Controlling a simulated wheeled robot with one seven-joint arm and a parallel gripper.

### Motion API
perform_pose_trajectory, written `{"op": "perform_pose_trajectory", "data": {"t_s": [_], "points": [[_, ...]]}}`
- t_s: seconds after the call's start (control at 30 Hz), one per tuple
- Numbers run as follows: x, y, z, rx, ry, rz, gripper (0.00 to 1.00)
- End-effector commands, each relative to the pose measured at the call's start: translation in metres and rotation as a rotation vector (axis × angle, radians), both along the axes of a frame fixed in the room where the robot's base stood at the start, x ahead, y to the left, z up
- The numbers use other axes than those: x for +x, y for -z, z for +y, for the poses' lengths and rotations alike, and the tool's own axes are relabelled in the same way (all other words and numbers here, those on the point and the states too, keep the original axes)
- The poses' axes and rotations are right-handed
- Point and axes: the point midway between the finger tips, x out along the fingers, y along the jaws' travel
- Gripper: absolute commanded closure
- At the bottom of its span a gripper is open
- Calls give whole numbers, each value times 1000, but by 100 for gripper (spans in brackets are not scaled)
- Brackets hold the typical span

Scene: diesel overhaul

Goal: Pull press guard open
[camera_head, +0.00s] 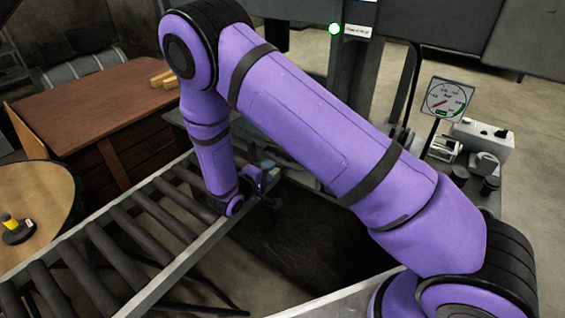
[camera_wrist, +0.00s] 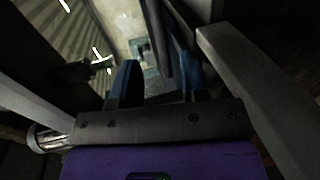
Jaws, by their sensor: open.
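My gripper (camera_head: 264,180) is low beside the press, near the end of the roller conveyor, with my purple arm reaching across the head view. In the wrist view its two blue fingers (camera_wrist: 158,72) stand apart. A dark upright bar (camera_wrist: 158,35) runs close to the right finger, partly between the fingers; I cannot tell whether it touches them. It may be part of the press guard, but I cannot make out the guard clearly in either view. The press frame (camera_head: 349,75) stands behind my arm, which hides much of it.
The roller conveyor (camera_head: 110,228) runs along the left. A wooden desk (camera_head: 95,105) and a round table (camera_head: 40,190) stand beyond it. A dial gauge (camera_head: 444,101) and a white box (camera_head: 484,138) are at the right. In the wrist view, a grey beam (camera_wrist: 250,95) lies close at the right.

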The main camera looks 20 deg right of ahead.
Motion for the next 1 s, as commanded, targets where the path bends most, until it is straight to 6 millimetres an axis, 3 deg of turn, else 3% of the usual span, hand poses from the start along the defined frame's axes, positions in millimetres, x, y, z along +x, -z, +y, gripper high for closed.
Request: {"op": "perform_pose_trajectory", "data": {"t_s": [0.4, 0.9, 1.0], "points": [[39, 13, -55, -1, 4, -1, 59], [48, 16, -66, 0, 2, 0, 59], [48, 16, -66, 0, 2, 0, 82]]}}
